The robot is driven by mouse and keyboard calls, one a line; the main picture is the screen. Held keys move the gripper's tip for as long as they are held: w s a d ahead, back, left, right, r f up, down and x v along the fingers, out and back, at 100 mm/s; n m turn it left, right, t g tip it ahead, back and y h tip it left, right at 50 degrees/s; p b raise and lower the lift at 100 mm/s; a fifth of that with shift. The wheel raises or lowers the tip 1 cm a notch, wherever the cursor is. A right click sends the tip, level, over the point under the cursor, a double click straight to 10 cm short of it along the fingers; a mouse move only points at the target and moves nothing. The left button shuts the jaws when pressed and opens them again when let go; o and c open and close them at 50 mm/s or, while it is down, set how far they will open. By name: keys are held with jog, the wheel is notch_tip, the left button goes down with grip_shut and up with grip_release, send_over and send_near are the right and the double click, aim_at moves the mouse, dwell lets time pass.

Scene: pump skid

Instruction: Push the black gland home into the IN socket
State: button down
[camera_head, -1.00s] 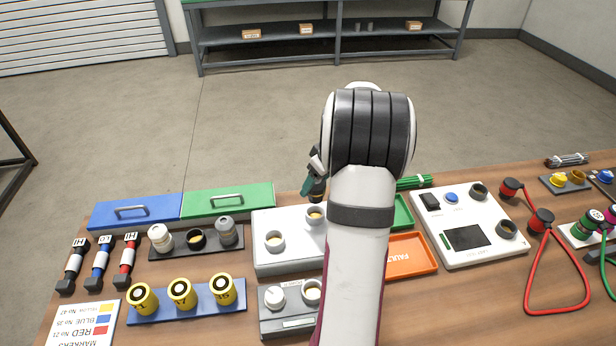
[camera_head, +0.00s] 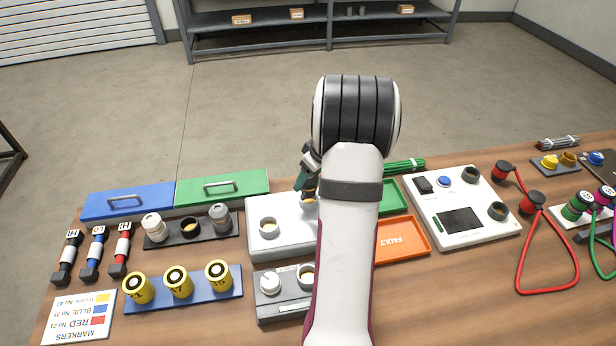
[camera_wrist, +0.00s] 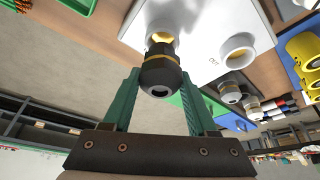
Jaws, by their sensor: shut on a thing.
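My gripper (camera_wrist: 163,92), with green fingers, is shut on the black gland (camera_wrist: 161,80). The gland has a yellowish band and its open end faces the wrist camera. Its far end is at the mouth of a white socket (camera_wrist: 150,22) on the white box, with gold showing inside the socket. I cannot tell how far in it sits. The box's other socket (camera_wrist: 237,48), beside an OUT label, is empty. In the head view my gripper (camera_head: 307,186) is at the box's right socket (camera_head: 309,206), partly hidden by my arm; the left socket (camera_head: 268,227) is clear.
A grey unit (camera_head: 285,312) with a white knob stands in front of the white box (camera_head: 262,247). An orange FAULT tray (camera_head: 417,237) and a white panel (camera_head: 485,228) are to the right. A black rack (camera_head: 178,238) of glands is to the left.

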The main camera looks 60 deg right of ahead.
jog(key=shift+f, duration=1.7)
dwell(0.3)
jog(key=shift+c, duration=0.6)
grip_release()
jog(key=v, duration=1.6)
jog(key=shift+f, duration=0.1)
